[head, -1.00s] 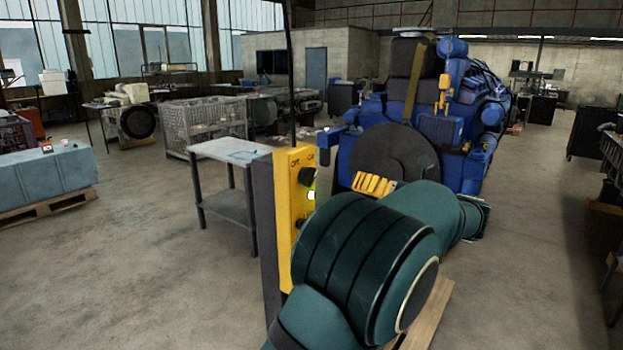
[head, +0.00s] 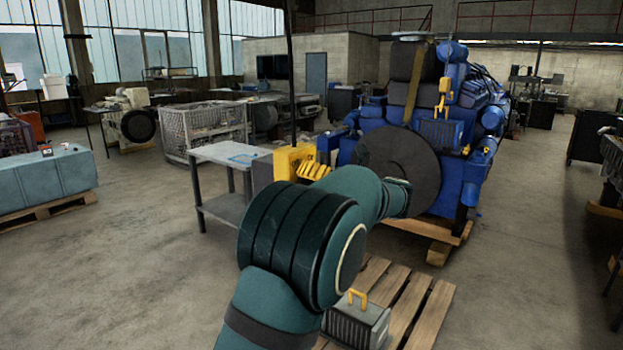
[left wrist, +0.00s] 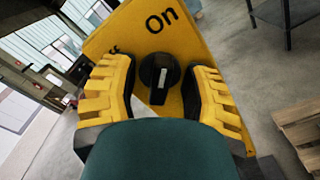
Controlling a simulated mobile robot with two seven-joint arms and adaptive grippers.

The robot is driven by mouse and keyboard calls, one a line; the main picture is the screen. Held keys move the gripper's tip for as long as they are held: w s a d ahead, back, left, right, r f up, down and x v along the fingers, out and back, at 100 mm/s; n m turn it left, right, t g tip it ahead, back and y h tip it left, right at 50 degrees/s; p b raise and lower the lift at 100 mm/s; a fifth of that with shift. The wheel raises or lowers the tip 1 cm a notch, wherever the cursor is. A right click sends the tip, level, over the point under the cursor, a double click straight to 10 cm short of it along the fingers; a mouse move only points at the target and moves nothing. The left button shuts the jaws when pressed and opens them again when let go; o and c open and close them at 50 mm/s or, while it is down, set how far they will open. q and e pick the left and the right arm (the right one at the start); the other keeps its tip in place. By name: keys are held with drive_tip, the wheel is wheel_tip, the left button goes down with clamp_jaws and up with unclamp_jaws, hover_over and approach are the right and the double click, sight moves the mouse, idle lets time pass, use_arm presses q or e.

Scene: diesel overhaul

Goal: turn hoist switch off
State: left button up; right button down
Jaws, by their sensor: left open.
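The gripper also shows in the head view (head: 312,169). My right gripper is not in view.
A blue engine (head: 455,175) with a large dark disc stands on a pallet behind my arm. A grey table (head: 215,151) is left of the switch box. A wooden pallet (head: 405,305) with a grey yellow-handled part (head: 357,322) is at the front.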

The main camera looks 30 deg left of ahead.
use_arm(q)
drive_tip(key=c, duration=0.7)
drive_tip(key=shift+d+r, duration=0.1)
clamp_jaws()
